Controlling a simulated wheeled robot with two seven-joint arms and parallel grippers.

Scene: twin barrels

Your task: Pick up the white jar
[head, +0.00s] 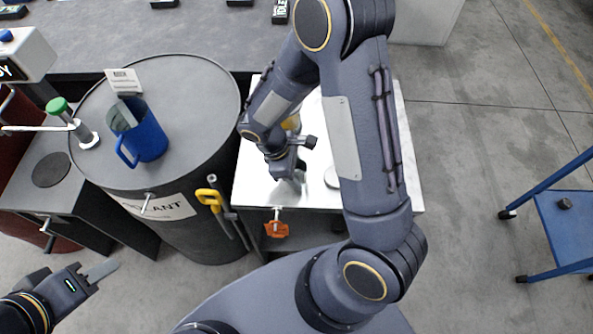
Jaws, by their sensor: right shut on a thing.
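My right gripper (297,177) is low over the white-topped bench (262,180), pointing down. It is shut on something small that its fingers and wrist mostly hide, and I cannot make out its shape. I cannot clearly pick out the white jar against the white top. A pale grey-white rounded thing (332,178) shows just right of the gripper, partly behind my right forearm. My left gripper (103,270) is at the lower left, over the floor in front of the barrel, away from the bench.
A dark grey barrel (195,100) stands left of the bench, bearing a blue mug (148,138) and a small white sign (123,81). A yellow-handled tool (209,197) hangs at its side. An amber thing (292,123) is behind my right wrist. A blue cart (568,230) stands far right.

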